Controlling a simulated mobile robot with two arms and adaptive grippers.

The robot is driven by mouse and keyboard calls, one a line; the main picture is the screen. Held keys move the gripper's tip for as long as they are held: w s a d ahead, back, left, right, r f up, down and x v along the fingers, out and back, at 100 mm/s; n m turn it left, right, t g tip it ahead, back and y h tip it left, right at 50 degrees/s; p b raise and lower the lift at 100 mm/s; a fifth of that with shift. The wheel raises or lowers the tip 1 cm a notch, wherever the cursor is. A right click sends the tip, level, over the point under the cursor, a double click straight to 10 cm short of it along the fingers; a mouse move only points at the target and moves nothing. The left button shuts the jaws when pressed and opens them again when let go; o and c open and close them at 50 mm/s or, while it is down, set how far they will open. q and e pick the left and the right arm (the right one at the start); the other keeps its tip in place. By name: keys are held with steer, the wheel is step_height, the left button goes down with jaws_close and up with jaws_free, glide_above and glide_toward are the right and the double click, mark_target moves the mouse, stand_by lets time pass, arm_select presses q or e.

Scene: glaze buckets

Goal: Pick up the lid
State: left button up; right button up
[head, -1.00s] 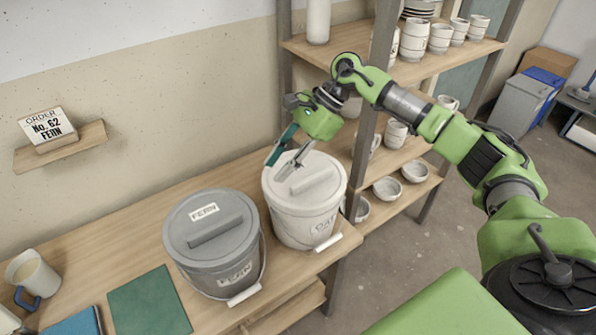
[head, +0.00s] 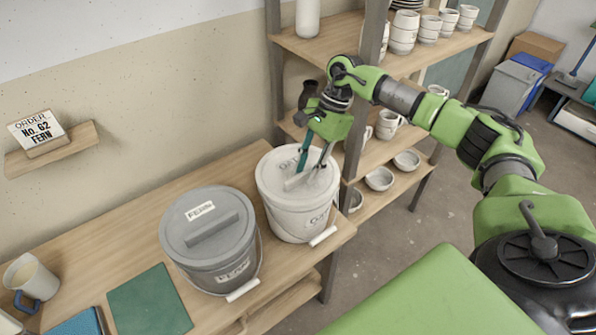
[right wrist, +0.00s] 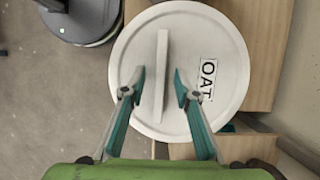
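A white bucket (head: 285,222) stands at the right end of the wooden table with a white lid (head: 272,170) on it. The lid has a raised bar handle (right wrist: 161,80) and an OAT label (right wrist: 208,78). A grey bucket (head: 222,276) stands to its left, with a grey lid (head: 187,228) labelled FERN. My right gripper (head: 309,169) is pointing down over the white lid. In the right wrist view my right gripper (right wrist: 159,80) is open, one finger on each side of the bar handle, with gaps showing. My left gripper is not in view.
An order card (head: 38,130) reading No. 62 FERN stands on a small wall shelf. A rack with cups (head: 404,30) and bowls (head: 380,178) stands behind and right of the white bucket. A green book or board (head: 150,302) and a mug (head: 28,274) are at left.

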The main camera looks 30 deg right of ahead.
jaws_close()
steer(key=shift+r, duration=0.1)
